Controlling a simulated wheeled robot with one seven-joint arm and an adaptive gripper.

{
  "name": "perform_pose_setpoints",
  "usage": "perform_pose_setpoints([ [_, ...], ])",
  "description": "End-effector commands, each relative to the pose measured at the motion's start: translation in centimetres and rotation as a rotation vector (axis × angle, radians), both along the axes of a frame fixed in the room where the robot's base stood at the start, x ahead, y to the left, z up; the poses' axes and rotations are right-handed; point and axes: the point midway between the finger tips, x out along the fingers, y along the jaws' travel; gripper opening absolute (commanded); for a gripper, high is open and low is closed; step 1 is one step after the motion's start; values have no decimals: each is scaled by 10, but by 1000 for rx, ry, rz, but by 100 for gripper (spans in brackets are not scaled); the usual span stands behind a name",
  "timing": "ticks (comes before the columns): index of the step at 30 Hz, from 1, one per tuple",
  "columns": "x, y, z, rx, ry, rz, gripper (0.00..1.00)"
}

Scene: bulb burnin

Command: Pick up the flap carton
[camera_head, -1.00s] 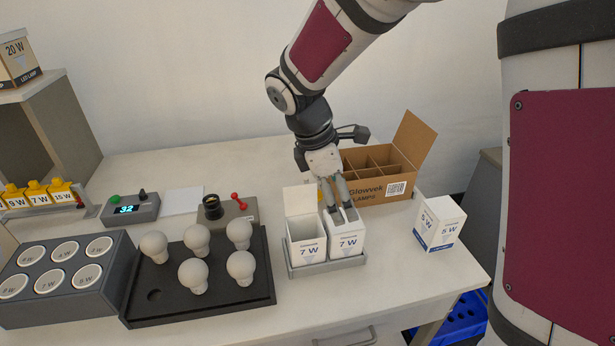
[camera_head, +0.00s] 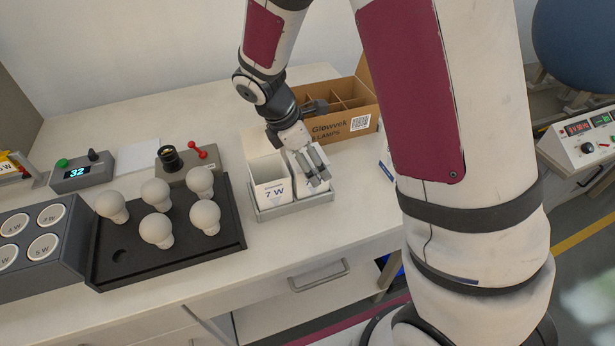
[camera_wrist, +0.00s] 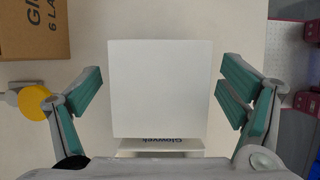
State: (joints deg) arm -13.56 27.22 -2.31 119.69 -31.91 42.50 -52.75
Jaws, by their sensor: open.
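Two white 7 W cartons stand side by side in a grey tray (camera_head: 290,209). The left carton (camera_head: 271,192) has an open top and a raised flap at its back. The right carton (camera_head: 309,191) is partly covered by my gripper (camera_head: 314,172), which is over its top. In the wrist view, a flat white panel (camera_wrist: 159,88), seemingly the right carton's top, lies between the spread fingers of my gripper (camera_wrist: 160,100), with a gap on each side. A strip lettered Glowvek shows below it. My gripper is open and holds nothing. I cannot tell how high the fingertips are.
A brown Glowvek box (camera_head: 345,122) stands close behind the cartons. A black tray (camera_head: 165,255) with several bulbs is to the left, with a tester (camera_head: 190,170) behind it. Another white carton (camera_head: 386,166) is mostly hidden by my arm. The table's front edge is near.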

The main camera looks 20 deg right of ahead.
Motion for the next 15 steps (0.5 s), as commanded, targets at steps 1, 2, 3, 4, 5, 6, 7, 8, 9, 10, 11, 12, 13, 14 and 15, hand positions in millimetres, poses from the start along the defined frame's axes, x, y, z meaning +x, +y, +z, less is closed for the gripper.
perform_pose_setpoints([
  [1, -1, -4, -8, -3, 5, -1, 90],
  [2, -1, -6, -12, -2, 4, -2, 90],
  [3, -1, -8, -18, -3, 5, -2, 90],
  [4, -1, -9, -22, -2, 4, -2, 90],
  [5, 0, -11, -25, -1, 2, -2, 90],
  [6, 0, -13, -29, -2, 3, -2, 90],
  [7, 0, -14, -32, -2, 2, -2, 90],
  [8, 0, -14, -34, -1, 1, -2, 90],
  [9, 0, -15, -35, -1, 1, 0, 90],
  [10, 0, -16, -36, -1, 1, 0, 90],
  [11, 0, -16, -36, -1, 1, 0, 90],
  [12, 0, -16, -36, -1, 1, -1, 90],
  [13, 0, -16, -36, -1, 0, -1, 90],
  [14, 0, -16, -36, -1, 0, -1, 90],
  [15, 0, -16, -36, -1, 0, -1, 90],
])
